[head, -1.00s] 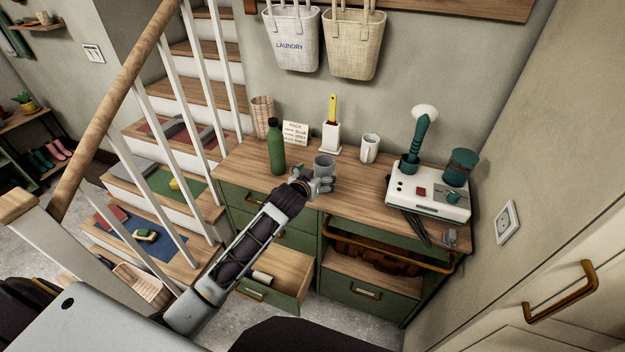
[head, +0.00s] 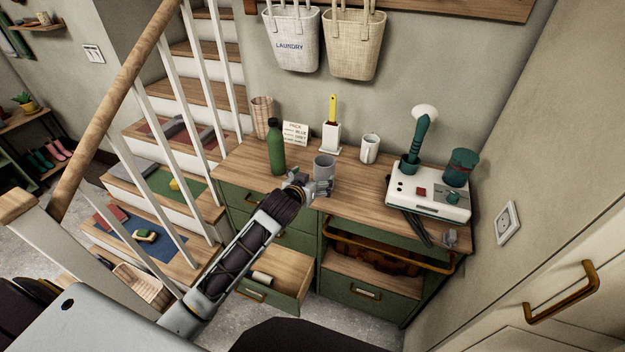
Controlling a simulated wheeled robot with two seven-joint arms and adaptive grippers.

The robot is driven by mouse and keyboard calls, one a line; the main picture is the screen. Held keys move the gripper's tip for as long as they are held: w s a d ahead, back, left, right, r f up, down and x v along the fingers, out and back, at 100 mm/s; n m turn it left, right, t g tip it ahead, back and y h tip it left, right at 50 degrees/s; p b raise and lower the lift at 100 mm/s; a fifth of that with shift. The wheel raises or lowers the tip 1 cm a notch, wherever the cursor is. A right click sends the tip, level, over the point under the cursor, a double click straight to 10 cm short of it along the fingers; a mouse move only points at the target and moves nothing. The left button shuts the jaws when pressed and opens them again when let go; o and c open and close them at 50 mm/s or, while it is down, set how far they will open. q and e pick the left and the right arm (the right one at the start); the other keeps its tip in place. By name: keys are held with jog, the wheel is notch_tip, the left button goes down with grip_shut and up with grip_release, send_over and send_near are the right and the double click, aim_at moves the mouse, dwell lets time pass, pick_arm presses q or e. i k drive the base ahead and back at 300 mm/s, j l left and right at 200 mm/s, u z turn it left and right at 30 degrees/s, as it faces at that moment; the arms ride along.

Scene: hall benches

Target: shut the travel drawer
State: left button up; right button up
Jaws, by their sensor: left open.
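A low green drawer with a wooden inside (head: 290,271) stands pulled out at the bottom left of the bench. A small pale roll-like item (head: 262,277) lies in it, and its front has a brass handle. I cannot read a label that names it as the travel drawer. My left gripper (head: 318,187) is open over the front edge of the bench top, just in front of a grey cup (head: 324,166). Whether it touches the cup is hard to tell. My left forearm passes in front of the drawers and hides part of them. My right gripper is not in view.
The wooden bench top (head: 350,199) carries a green bottle (head: 275,147), a white mug (head: 370,149) and a white device (head: 430,197). A brass rail (head: 400,255) juts out at the right. The stair railing stands close on the left.

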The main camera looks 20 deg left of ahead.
aim_at(269, 265)
jog(key=u, duration=1.6)
